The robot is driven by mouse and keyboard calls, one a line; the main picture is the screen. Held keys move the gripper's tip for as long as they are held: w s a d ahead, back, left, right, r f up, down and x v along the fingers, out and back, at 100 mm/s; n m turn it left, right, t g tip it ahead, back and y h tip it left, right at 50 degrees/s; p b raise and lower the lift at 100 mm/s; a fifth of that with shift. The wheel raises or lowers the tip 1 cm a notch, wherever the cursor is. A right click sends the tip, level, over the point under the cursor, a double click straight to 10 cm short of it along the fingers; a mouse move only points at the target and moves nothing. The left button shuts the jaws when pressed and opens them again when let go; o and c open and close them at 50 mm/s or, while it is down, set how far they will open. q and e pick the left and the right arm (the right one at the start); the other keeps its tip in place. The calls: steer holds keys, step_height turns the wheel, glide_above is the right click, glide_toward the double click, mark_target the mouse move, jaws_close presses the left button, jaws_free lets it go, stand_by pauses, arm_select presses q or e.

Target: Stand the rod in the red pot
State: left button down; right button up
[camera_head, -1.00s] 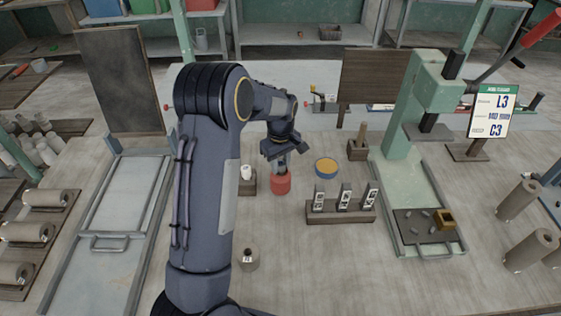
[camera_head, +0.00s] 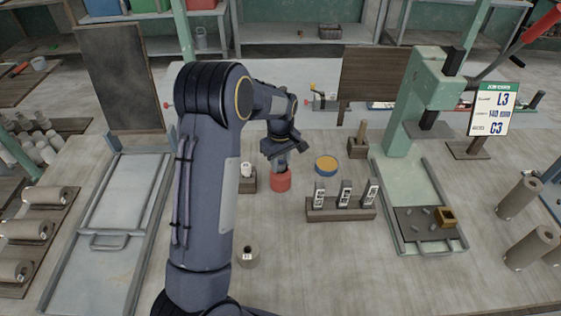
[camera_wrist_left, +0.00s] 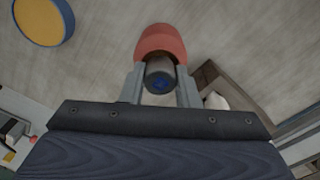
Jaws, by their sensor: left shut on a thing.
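The red pot (camera_head: 281,182) stands on the table below my left gripper (camera_head: 281,163). It also shows in the left wrist view (camera_wrist_left: 160,42), just beyond the fingertips. My left gripper is shut on the rod (camera_wrist_left: 160,80), a dark grey cylinder with a blue mark on its near end. The rod's far end meets the pot's mouth; how deep it sits is hidden. My right gripper is out of view.
A blue-rimmed yellow disc (camera_head: 326,166) lies right of the pot. A small block holding a white piece (camera_head: 247,180) stands close left. A rack of tagged pieces (camera_head: 340,208) stands front right. A green press (camera_head: 410,110) rises farther right.

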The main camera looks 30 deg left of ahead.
arm_select(q)
steer(key=shift+s+d+f, duration=0.1)
steer(key=shift+s+f, duration=0.15)
steer(key=shift+f, duration=0.15)
steer(key=c, duration=1.4)
jaws_free()
steer(key=o, duration=0.4)
steer(key=shift+w, duration=0.1)
steer(key=shift+r, duration=0.15)
steer(key=r+p, duration=0.3)
steer(key=r, duration=0.2)
steer(key=r+p, duration=0.2)
steer(key=r, duration=0.1)
steer(key=shift+w+p, duration=0.3)
steer(key=shift+r, duration=0.15)
